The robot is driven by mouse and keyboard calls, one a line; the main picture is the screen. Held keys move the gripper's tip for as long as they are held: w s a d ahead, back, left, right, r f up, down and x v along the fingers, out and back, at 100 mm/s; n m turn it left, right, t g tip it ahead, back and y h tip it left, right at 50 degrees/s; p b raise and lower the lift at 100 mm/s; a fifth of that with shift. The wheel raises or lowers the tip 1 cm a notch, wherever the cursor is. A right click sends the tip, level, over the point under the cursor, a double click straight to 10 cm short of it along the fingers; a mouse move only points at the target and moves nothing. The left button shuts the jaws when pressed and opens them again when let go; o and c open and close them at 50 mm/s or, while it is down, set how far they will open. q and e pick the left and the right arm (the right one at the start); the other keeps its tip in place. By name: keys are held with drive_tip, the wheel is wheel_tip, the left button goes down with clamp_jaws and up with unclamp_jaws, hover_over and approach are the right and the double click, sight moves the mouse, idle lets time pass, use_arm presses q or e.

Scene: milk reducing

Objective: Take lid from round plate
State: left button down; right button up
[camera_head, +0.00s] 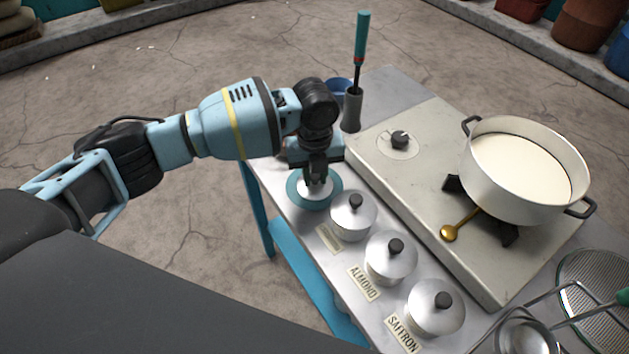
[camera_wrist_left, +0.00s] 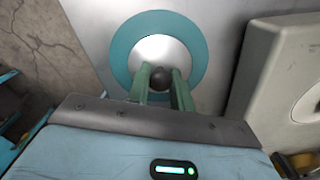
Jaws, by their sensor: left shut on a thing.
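The round plate (camera_head: 294,192) is teal and lies at the left end of the metal table. The silver lid (camera_head: 326,187) rests on it or just above it; I cannot tell which. In the left wrist view the lid (camera_wrist_left: 167,52) sits in the middle of the teal plate (camera_wrist_left: 122,38), with its dark knob (camera_wrist_left: 159,77) between my fingers. My left gripper (camera_head: 317,178) points down over the plate and is shut on the lid's knob. The gripper also shows in the left wrist view (camera_wrist_left: 160,82). My right gripper is not in view.
Several lidded silver pots stand in a row beside the plate, including one by the ALMOND label (camera_head: 362,283). A grey holder (camera_head: 352,110) with a teal-handled tool stands behind my gripper.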

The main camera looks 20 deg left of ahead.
use_arm(q)
drive_tip(key=shift+s+f, duration=0.25)
drive_tip(key=shift+f, duration=0.1)
drive_tip(key=r, duration=1)
drive_tip(key=shift+w+r+p, duration=0.15)
drive_tip(key=shift+w+p, duration=0.05)
drive_tip(key=shift+p, duration=0.1)
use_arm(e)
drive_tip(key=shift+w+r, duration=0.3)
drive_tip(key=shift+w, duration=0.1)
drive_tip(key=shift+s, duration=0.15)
